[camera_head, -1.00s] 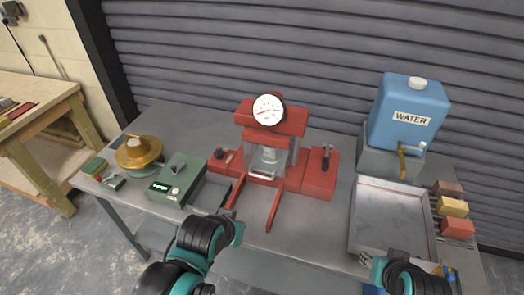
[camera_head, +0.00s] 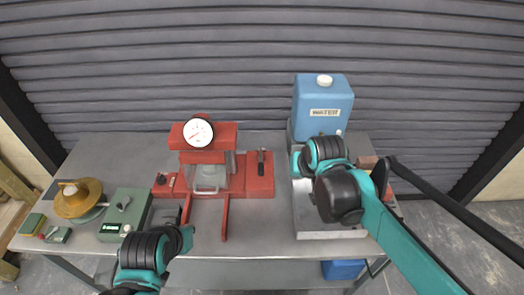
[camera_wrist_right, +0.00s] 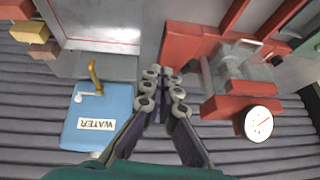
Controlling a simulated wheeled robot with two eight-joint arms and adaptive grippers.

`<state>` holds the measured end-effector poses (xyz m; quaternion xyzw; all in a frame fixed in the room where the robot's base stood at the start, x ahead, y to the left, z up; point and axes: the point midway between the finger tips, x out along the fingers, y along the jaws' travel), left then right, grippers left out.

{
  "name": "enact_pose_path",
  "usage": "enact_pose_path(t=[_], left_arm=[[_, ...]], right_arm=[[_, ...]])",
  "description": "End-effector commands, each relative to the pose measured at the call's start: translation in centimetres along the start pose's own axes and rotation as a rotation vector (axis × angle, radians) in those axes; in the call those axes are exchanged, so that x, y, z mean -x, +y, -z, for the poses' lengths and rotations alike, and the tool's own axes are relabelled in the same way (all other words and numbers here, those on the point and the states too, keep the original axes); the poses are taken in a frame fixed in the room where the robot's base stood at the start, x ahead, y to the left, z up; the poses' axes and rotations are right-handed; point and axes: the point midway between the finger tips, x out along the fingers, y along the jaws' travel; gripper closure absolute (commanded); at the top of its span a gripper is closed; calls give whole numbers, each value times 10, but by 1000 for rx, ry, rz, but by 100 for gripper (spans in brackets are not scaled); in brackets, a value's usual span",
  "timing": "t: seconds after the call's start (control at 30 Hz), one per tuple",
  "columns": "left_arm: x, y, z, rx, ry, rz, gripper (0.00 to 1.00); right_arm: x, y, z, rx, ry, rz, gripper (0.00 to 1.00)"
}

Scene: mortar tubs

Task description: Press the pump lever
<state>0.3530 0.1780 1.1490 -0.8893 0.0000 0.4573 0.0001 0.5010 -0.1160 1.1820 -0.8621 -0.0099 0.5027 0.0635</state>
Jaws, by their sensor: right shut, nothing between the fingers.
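The pump lever (camera_head: 261,160) is a dark upright handle on the red pump block (camera_head: 260,180), right of the red press (camera_head: 206,140) with its round gauge. My right arm reaches over the metal tray, and its gripper is mostly hidden by the wrist in the head view, a little right of the lever. In the right wrist view, my right gripper (camera_wrist_right: 164,74) is shut and empty, its fingertips in front of the edge of the red block (camera_wrist_right: 188,42); I cannot make out the lever there. My left gripper (camera_head: 188,232) is low before the press; its fingers are unclear.
A blue water container (camera_head: 323,100) stands behind the tray (camera_head: 302,215), with a brass tap (camera_wrist_right: 95,78). A green box (camera_head: 126,212) and a brass-coloured bowl (camera_head: 78,200) are on the left.

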Motion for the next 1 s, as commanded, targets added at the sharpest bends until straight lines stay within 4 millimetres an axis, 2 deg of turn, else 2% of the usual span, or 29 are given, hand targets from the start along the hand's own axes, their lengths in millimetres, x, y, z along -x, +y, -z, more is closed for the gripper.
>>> enact_pose_path(t=[0.03,0.1,0.2,0.33,0.53,1.0], left_arm=[[16,0,12,0,0,0,100],[27,0,20,0,0,0,100],[41,0,29,0,0,0,100],[54,0,39,0,0,0,100],[62,0,44,0,0,0,100],[61,0,44,0,0,0,100]], right_arm=[[5,-12,23,-7,-11,7,100],[1,-26,44,-20,-26,14,100],[-8,-44,68,-37,-47,23,100],[-20,-62,90,-55,-67,31,100],[-32,-76,102,-70,-84,36,100],[-38,-78,102,-71,-85,36,100]])
